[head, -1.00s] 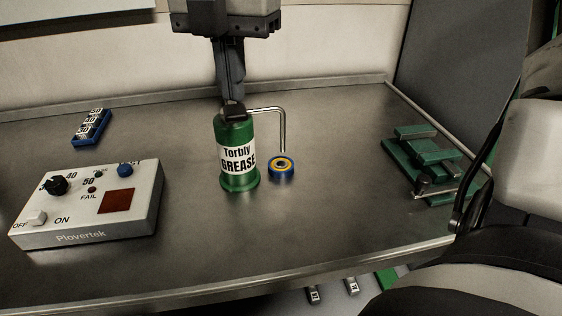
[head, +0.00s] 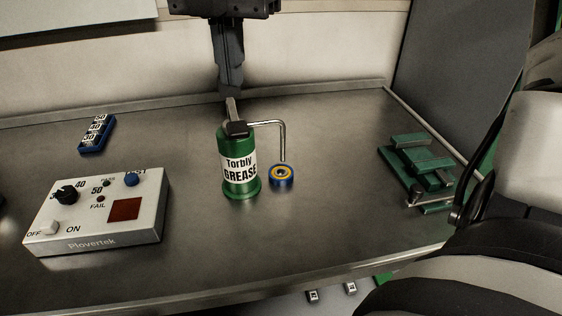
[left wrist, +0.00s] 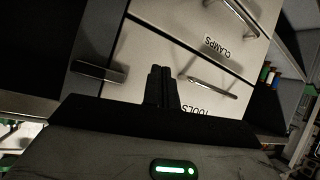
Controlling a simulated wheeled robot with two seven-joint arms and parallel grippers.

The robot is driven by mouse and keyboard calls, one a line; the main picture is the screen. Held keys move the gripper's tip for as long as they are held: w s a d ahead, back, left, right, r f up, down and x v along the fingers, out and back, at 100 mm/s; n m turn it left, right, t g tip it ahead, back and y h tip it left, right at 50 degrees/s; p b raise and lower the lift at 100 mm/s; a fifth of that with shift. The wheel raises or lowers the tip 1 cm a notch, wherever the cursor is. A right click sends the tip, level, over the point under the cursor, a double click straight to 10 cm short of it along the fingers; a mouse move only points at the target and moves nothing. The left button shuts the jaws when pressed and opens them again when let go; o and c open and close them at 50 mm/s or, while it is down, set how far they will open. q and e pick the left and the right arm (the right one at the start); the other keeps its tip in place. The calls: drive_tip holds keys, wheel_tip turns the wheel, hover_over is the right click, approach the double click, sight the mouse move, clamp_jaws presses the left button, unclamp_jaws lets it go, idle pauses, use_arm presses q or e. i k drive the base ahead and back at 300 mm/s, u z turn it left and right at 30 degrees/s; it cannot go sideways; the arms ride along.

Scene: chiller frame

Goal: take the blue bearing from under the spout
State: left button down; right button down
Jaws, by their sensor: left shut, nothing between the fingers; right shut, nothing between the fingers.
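The blue bearing (head: 282,184), with a yellow ring and dark centre, lies flat on the metal bench under the downturned end of the thin spout (head: 283,140). The spout comes from the dark pump head on the green grease can (head: 239,188), which stands upright just left of the bearing. My right gripper (head: 232,94) hangs down from the top of the head view, shut and empty, over the pump head; whether it touches it is unclear. My left gripper (left wrist: 162,72) shows in the left wrist view, shut and empty, in front of drawers.
A white Plovertek control box (head: 97,212) and a blue numbered block (head: 96,133) are at left. A green fixture (head: 420,170) stands near the bench's right end. Drawers labelled CLAMPS and TOOLS (left wrist: 205,60) face my left wrist.

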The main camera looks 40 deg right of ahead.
sight(280, 174)
drive_tip(key=k, duration=1)
